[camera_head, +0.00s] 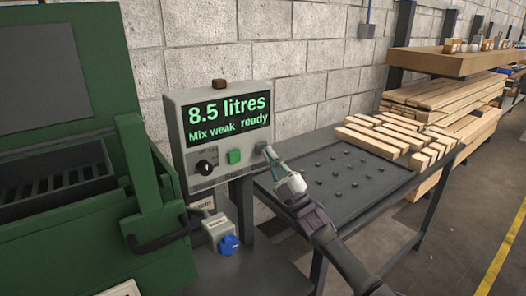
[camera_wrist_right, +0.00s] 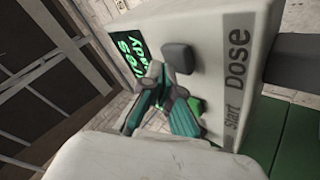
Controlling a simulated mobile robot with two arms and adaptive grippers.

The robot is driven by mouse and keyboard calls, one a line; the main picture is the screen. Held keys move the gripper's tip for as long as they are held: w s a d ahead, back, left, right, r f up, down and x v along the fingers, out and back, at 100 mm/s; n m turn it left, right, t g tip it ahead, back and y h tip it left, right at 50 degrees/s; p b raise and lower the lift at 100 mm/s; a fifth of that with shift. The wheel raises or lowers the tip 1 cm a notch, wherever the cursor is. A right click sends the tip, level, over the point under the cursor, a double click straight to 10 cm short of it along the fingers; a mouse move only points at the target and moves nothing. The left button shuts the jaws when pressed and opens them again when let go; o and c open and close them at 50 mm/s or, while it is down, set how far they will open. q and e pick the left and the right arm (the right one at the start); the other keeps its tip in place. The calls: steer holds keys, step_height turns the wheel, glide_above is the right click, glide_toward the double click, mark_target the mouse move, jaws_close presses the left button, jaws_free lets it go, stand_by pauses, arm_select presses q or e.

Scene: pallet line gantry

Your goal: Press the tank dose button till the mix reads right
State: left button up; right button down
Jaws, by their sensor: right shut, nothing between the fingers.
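The grey control box (camera_head: 176,125) stands upright with a lit display (camera_head: 228,118) that reads "8.5 litres", "Mix weak" and "ready". Below the display are a black knob (camera_head: 205,167), a green button (camera_head: 234,156) and, at the right, the small grey dose button (camera_head: 261,146). In the right wrist view the dose button (camera_wrist_right: 178,58) lines up with the word "Dose" and the green button (camera_wrist_right: 195,106) with "Start". My right gripper (camera_head: 270,156) is shut and empty, its tips at the dose button; I cannot tell whether they touch it. My left gripper is not in view.
A green machine (camera_head: 60,190) with a handle fills the left. A small box with a blue knob (camera_head: 228,243) sits below the control box. A dark table (camera_head: 330,185) on the right carries wooden blocks (camera_head: 385,138); stacked timber (camera_head: 450,95) stands behind it.

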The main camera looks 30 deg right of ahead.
steer(key=shift+w+b, duration=0.4)
steer(key=shift+w, duration=0.1)
stand_by(0.9)
steer(key=shift+s, duration=0.1)
steer(key=shift+s+p, duration=0.55)
steer(key=shift+s, duration=0.3)
steer(key=s+p, duration=0.2)
steer(key=s, duration=0.3)
steer(key=shift+d+p, duration=0.2)
steer(key=shift+p, duration=0.1)
stand_by(0.5)
